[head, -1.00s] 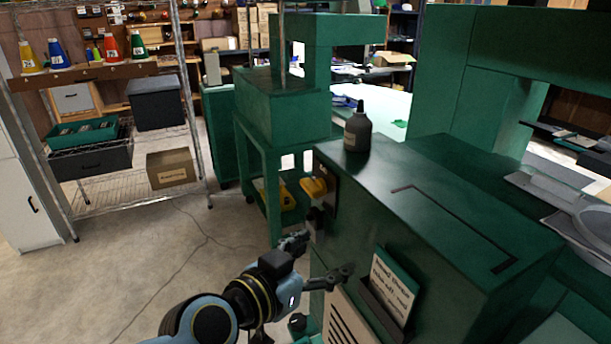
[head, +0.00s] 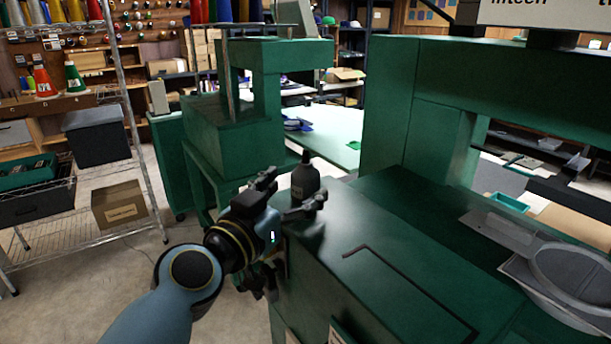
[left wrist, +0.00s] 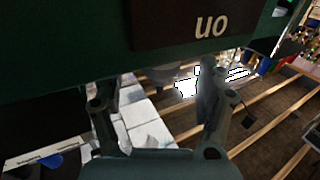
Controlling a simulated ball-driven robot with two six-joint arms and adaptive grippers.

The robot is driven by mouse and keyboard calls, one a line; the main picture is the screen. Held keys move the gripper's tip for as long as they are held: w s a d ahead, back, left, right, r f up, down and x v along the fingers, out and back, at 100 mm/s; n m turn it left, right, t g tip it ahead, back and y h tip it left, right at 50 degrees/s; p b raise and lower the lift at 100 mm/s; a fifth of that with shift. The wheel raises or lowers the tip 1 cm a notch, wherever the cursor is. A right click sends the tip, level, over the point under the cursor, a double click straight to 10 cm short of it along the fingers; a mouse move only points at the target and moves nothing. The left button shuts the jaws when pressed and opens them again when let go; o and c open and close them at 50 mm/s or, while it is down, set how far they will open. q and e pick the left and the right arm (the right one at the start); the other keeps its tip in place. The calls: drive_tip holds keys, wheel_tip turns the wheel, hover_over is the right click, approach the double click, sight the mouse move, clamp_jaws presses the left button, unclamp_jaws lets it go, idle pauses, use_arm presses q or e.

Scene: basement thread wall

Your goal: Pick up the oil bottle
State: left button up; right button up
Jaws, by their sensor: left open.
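My left gripper (head: 292,194) is open and empty, at about the height of the machine top, just left of and in front of the bottle in the head view. One finger overlaps the bottle's lower part in the picture; I cannot tell whether they touch. In the left wrist view the two fingers (left wrist: 155,98) are spread apart, and I cannot make out the bottle clearly.
A dark panel with upside-down lettering (left wrist: 195,25) is close above the fingers in the wrist view. A green machine column (head: 435,120) stands behind right of the bottle. A grey round-ended part (head: 560,265) is at the right. Wire shelving (head: 70,150) stands left.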

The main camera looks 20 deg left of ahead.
sight(298, 183)
use_arm(q)
drive_tip(key=w, duration=0.3)
drive_tip(key=shift+w+d+r, duration=0.1)
drive_tip(key=shift+w+d, duration=0.1)
drive_tip(key=shift+d, duration=0.1)
drive_tip(key=shift+s, duration=0.1)
drive_tip(key=shift+c, duration=0.4)
drive_tip(key=c, duration=1.1)
drive_tip(key=shift+c, duration=0.6)
drive_tip(key=shift+r+p, duration=0.15)
drive_tip(key=shift+p, duration=0.2)
